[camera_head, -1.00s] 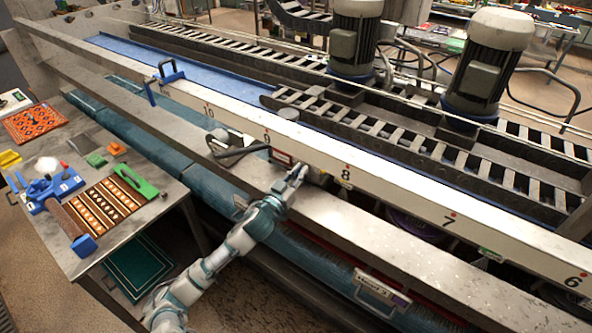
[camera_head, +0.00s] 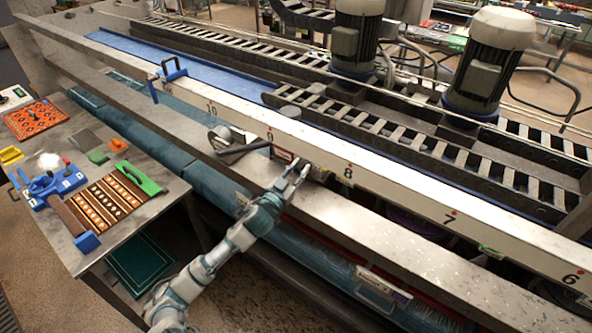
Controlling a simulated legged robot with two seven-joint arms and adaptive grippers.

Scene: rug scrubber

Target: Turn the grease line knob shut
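My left gripper (camera_head: 297,170) reaches in over the machine's front ledge, at the white beam between the marks 9 and 8. Its two fingers look parted, with nothing visible between them. A small framed box (camera_head: 282,155) sits on the beam's front just left of the fingertips. A small dark fitting (camera_head: 318,173) is just right of the fingers, partly hidden by them. I cannot make out which part is the grease line knob; it is too small or covered by the gripper. My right gripper is out of view.
The long white numbered beam (camera_head: 400,190) runs diagonally behind the gripper. A grey handle-like fitting (camera_head: 228,145) stands to the left on the ledge. A side table (camera_head: 150,215) at left holds rug samples and a blue tool. The ledge (camera_head: 420,245) to the right is clear.

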